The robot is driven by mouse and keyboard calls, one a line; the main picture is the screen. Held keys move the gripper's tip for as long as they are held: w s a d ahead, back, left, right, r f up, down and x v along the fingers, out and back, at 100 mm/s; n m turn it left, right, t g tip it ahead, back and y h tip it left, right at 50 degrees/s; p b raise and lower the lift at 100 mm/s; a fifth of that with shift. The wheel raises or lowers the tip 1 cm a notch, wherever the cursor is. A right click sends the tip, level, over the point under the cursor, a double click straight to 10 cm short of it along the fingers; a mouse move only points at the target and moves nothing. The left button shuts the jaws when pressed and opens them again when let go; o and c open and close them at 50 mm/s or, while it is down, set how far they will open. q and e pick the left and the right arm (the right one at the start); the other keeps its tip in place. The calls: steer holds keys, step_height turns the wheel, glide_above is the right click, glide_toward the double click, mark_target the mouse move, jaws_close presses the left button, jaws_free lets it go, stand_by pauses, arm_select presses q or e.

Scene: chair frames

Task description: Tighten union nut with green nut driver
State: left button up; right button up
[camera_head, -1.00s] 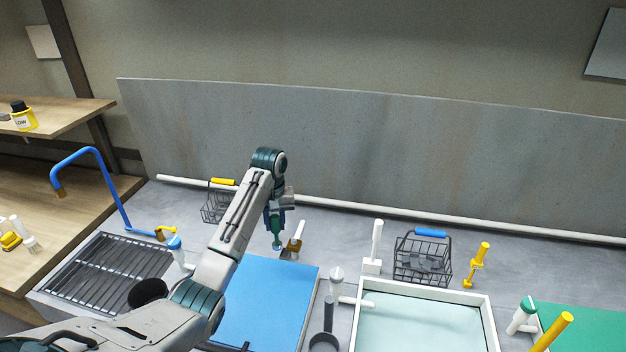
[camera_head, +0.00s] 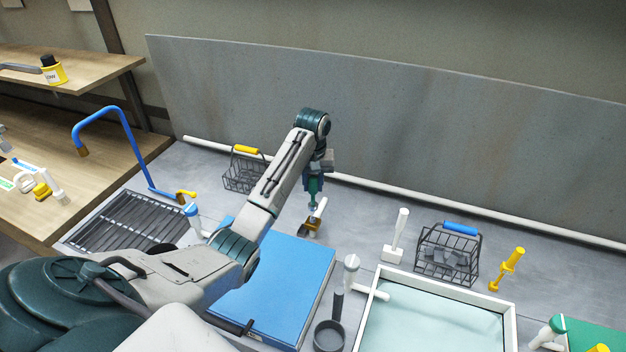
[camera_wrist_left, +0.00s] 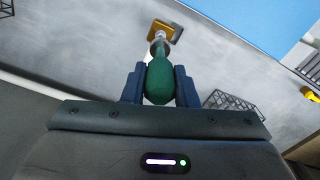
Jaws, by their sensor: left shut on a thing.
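My left gripper (camera_head: 315,182) is shut on the green nut driver (camera_head: 313,200) near the back of the counter. In the left wrist view, the driver's green handle (camera_wrist_left: 160,82) sits between the two dark blue fingers (camera_wrist_left: 160,86), and its shaft points away from the gripper. Its far end overlaps a brown-yellow block (camera_wrist_left: 167,29) with a pale part; I cannot tell whether they touch. The block also shows in the head view (camera_head: 309,229), beside a white upright piece. I cannot clearly make out the union nut. My right gripper is not in view.
A blue mat (camera_head: 285,290) lies in front of the block. A wire basket with a yellow handle (camera_head: 243,172) stands left; one with a blue handle (camera_head: 447,255) stands right. A white-rimmed tray (camera_head: 510,315) is at the front right. A pale pipe (camera_head: 480,220) runs along the back.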

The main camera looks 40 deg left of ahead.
mark_target(313, 196)
arm_select(q)
steer(key=shift+s+f, duration=0.1)
steer(key=shift+f, duration=1.5)
steer(key=shift+f, duration=0.25)
steer(key=shift+f, duration=0.55)
steer(key=shift+f, duration=0.1)
steer(key=shift+m, duration=0.5)
steer(key=shift+r, duration=2.25)
